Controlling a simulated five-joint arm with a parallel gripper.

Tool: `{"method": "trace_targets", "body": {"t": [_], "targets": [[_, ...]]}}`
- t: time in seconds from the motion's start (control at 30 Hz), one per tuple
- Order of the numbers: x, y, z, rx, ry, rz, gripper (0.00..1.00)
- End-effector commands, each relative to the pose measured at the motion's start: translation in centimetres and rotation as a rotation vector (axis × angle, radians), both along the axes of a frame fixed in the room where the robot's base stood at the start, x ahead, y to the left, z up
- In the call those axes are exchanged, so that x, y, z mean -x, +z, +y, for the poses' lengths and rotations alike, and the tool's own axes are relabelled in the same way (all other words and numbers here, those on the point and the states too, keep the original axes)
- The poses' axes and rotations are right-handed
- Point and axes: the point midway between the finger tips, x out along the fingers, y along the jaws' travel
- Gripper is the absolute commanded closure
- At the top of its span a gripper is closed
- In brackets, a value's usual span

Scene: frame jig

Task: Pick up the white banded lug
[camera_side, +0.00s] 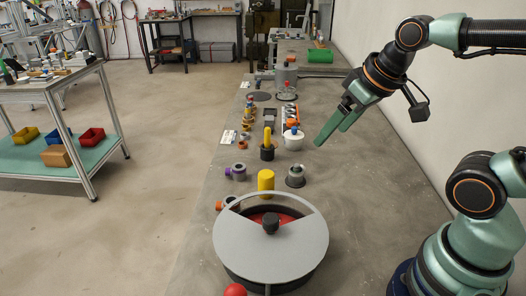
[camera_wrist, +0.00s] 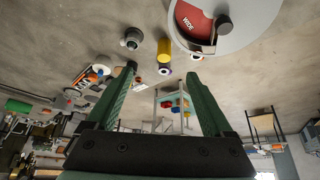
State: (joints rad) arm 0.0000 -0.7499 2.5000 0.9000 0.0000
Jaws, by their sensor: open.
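A small white round piece (camera_side: 293,140) with a blue top stands on the grey bench in the side view. It is the likeliest match for the white banded lug, but I cannot make out a band. A white piece (camera_wrist: 103,70) near the left finger in the wrist view may be the same one. My gripper (camera_side: 329,138) is open and empty, with green fingers above the bench, to the right of the white piece and apart from it. In the wrist view the fingers (camera_wrist: 162,72) are spread wide with nothing held between them.
A yellow cylinder (camera_side: 266,181), a grey collared part (camera_side: 295,177) and a yellow piece in a black holder (camera_side: 267,152) stand nearby. A large round grey-lidded dish (camera_side: 245,250) fills the front. Orange-and-white parts (camera_side: 290,113) lie behind. The bench's right side is clear.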

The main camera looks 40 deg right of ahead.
Motion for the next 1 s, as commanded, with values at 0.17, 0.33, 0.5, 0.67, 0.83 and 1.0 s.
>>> {"method": "trace_targets", "body": {"t": [0.17,0.33,0.5,0.67,0.83,1.0], "targets": [[0.0,0.0,0.0,0.000,0.000,0.000,0.14],[-0.7,0.1,-0.3,-0.027,-0.061,0.022,0.14],[-3.1,0.1,-1.3,-0.117,-0.284,0.095,0.14],[-6.2,-0.6,-2.6,-0.211,-0.555,0.169,0.14],[-9.5,-2.5,-4.3,-0.293,-0.850,0.238,0.14],[-12.4,-5.3,-6.2,-0.355,-1.152,0.300,0.14]]}}
